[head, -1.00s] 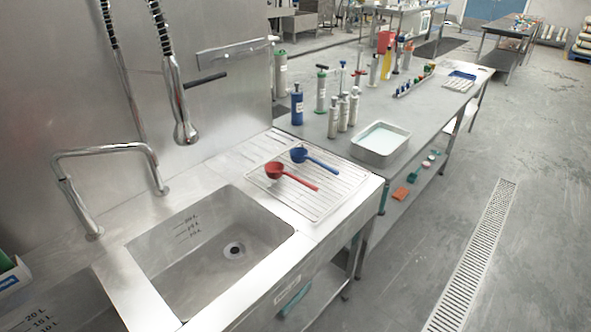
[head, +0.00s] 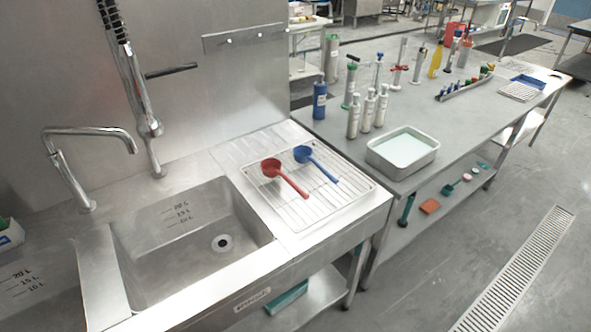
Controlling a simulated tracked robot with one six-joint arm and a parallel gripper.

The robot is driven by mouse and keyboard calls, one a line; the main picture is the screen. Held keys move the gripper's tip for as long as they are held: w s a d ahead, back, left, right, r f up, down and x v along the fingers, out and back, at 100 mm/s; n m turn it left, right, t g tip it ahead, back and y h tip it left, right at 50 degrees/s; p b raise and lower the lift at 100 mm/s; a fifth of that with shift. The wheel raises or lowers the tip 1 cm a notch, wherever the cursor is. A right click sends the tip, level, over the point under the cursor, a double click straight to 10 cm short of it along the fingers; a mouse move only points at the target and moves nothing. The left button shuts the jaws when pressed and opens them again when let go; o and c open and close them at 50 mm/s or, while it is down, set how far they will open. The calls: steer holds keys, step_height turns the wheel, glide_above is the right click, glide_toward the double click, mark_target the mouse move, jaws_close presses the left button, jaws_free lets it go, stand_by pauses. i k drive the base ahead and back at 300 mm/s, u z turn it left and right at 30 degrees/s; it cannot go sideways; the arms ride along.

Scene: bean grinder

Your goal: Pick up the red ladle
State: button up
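The red ladle (head: 271,168) lies on a wire drying rack (head: 313,212) on the drainboard, right of the sink. Its round bowl is toward the back left and its handle points to the front right. A blue ladle (head: 303,154) lies beside it on the same rack, a little farther right, apart from it. My gripper is not in view.
The sink basin (head: 160,262) is empty, with a tall faucet (head: 90,133) and a hanging spray hose (head: 140,100) above it. A metal tray of pale liquid (head: 403,152) and several bottles stand on the adjoining table. Open floor (head: 470,240) lies to the right.

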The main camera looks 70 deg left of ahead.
mark_target(271, 167)
steer(key=u, duration=0.05)
steer(key=i, duration=0.8)
steer(key=u, duration=4)
